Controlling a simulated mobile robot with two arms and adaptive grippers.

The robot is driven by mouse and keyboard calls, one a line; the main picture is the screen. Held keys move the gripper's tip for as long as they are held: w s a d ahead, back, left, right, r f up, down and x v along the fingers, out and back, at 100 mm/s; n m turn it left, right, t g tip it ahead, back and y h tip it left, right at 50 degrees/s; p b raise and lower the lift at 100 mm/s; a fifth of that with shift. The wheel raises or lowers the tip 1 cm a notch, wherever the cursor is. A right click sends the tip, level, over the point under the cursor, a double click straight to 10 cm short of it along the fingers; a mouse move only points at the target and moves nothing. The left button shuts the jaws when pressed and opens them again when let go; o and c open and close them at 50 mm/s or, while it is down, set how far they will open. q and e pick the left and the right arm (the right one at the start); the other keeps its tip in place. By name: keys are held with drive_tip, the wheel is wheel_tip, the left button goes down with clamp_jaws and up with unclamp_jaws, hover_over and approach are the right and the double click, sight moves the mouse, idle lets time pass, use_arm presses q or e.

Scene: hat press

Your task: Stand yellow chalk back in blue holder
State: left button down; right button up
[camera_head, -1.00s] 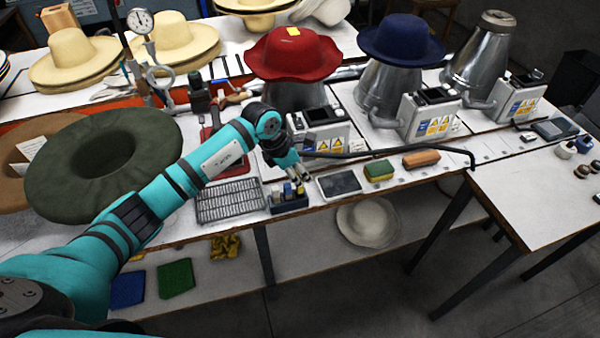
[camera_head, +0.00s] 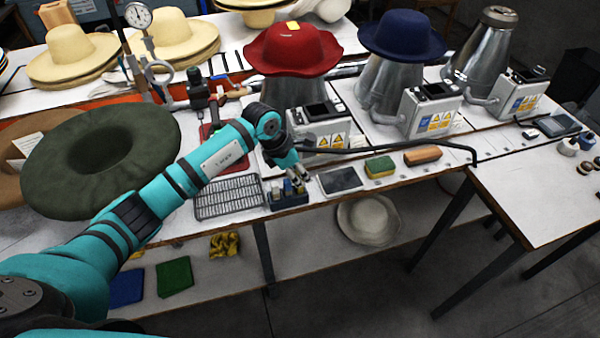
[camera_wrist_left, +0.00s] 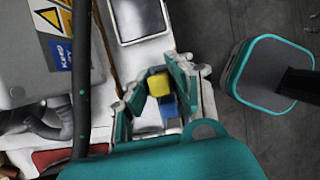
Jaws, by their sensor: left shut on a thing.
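The blue holder (camera_head: 291,202) sits near the front edge of the bench, beside a wire rack, with several small upright pieces in it. My left gripper (camera_head: 298,180) is at the holder's right end, pointing down. In the left wrist view, the yellow chalk (camera_wrist_left: 158,84) is between the fingers of my left gripper (camera_wrist_left: 160,92), which are shut on it. A blue surface (camera_wrist_left: 168,108) shows just beside the chalk there. I cannot tell whether the chalk's lower end is inside the holder. My right gripper is not in view.
The wire rack (camera_head: 229,198) lies left of the holder, and a dark flat tablet (camera_head: 340,181) lies right of it. A sponge (camera_head: 380,167) and an orange-brown block (camera_head: 422,155) are farther right. A black bar (camera_head: 400,146) runs behind them.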

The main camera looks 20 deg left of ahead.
use_arm(q)
drive_tip(key=shift+f+b, duration=0.4)
drive_tip(key=shift+f, duration=0.2)
idle(0.3)
drive_tip(key=c, duration=1.1)
unclamp_jaws()
drive_tip(key=shift+r, duration=0.15)
drive_tip(key=shift+a+r+p, duration=0.1)
drive_tip(key=shift+r+p, duration=0.35)
drive_tip(key=shift+r, duration=0.05)
drive_tip(key=p+v, duration=0.3)
drive_tip(key=v, duration=0.3)
drive_tip(key=shift+w+d+r+p, duration=0.15)
drive_tip(key=shift+d+r+p, duration=0.05)
drive_tip(key=shift+d+p, duration=0.15)
drive_tip(key=shift+d, duration=0.1)
